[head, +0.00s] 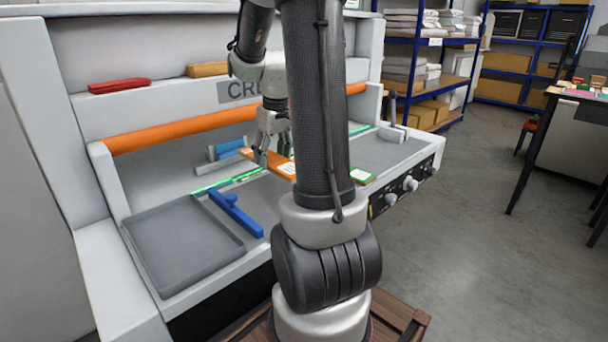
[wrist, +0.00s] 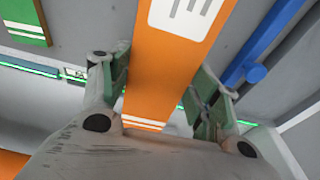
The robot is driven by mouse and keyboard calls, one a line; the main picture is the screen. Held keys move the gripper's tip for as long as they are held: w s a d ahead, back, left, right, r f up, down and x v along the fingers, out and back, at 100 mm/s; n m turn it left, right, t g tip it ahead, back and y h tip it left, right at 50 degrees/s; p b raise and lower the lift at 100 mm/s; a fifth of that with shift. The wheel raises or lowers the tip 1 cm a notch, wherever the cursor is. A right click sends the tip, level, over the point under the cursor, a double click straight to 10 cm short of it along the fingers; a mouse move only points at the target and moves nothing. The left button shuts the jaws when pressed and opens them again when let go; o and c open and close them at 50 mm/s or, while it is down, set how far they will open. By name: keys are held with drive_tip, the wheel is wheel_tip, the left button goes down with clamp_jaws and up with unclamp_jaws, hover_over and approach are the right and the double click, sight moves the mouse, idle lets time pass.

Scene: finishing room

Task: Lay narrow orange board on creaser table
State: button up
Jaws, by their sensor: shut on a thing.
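The narrow orange board (head: 285,166) has a white label and is at my gripper (head: 267,152), over the middle of the creaser table (head: 385,153). In the wrist view the orange board (wrist: 168,62) runs between the two fingers of my gripper (wrist: 160,90), which is shut on it. White stripes cross its near end. It covers part of the green-lit line on the table. I cannot tell whether its underside touches the table. My arm hides part of the board in the head view.
A green board (head: 360,173) lies right of my arm and shows in the wrist view (wrist: 24,20). A blue T-shaped tool (head: 237,212) lies to the left, beside a grey tray (head: 185,245). An orange roller (head: 185,128) spans the back. A grey lever block (head: 393,134) stands at right.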

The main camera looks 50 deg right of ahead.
sight(276, 160)
wheel_tip(276, 160, down, 9)
drive_tip(key=shift+d+f, duration=0.1)
drive_tip(key=shift+d, duration=0.05)
idle(0.4)
drive_tip(key=o, duration=1)
drive_tip(key=shift+f, duration=0.1)
drive_tip(key=r, duration=0.4)
drive_tip(key=s+r, duration=0.1)
drive_tip(key=r, duration=0.7)
drive_tip(key=shift+s, duration=0.4)
drive_tip(key=s+a+r, duration=0.2)
drive_tip(key=s+a, duration=0.2)
drive_tip(key=a, duration=0.1)
drive_tip(key=s+a+r+t, duration=0.1)
drive_tip(key=s+a+r, duration=0.1)
drive_tip(key=s+a, duration=0.3)
drive_tip(key=s+a+r+t, duration=0.1)
drive_tip(key=s+a+r, duration=0.2)
drive_tip(key=s+a, duration=0.2)
drive_tip(key=shift+s+a+n, duration=0.1)
drive_tip(key=shift+s+n, duration=0.15)
drive_tip(key=shift+n, duration=0.05)
